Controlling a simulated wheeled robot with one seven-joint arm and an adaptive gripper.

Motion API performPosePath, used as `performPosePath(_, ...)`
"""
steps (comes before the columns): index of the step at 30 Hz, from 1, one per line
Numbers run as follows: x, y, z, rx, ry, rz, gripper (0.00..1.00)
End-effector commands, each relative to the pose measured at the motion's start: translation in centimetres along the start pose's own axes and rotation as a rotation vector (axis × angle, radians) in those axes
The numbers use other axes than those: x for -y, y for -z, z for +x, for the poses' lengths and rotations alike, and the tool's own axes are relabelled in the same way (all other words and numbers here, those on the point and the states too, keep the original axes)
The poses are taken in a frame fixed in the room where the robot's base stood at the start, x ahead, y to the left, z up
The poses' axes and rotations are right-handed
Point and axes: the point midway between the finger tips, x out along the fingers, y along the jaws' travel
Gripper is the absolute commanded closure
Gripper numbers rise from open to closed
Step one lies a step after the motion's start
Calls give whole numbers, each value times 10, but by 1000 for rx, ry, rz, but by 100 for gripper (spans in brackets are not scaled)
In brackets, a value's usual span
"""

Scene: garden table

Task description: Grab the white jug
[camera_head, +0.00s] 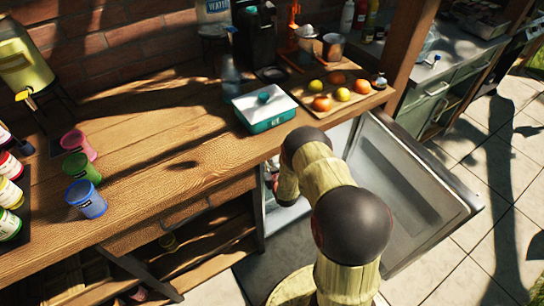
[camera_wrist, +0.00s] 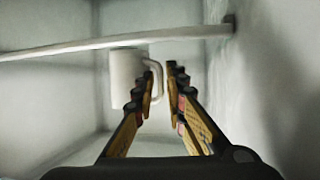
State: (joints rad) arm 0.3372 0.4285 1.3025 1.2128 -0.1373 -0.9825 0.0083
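The white jug (camera_wrist: 124,78) stands upright inside a pale compartment in the wrist view, ahead of my gripper and left of centre. Its handle points right, toward the gap between my fingertips. My gripper (camera_wrist: 164,80) is open, with a clear gap between its two fingers. I cannot make out the jug there.
A white bar (camera_wrist: 90,45) crosses the compartment above the jug. The compartment's right wall (camera_wrist: 265,80) is close to my gripper. The open door (camera_head: 408,185) stands right of my arm. The wooden counter (camera_head: 150,125) above holds cups, a teal-and-white box (camera_head: 264,110) and a fruit tray.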

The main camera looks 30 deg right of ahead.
Motion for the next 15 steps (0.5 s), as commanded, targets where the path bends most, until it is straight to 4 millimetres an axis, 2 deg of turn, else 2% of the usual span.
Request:
performPosePath(6,0,0,0,0,0,0,100)
performPosePath(15,0,0,0,1,0,0,100)
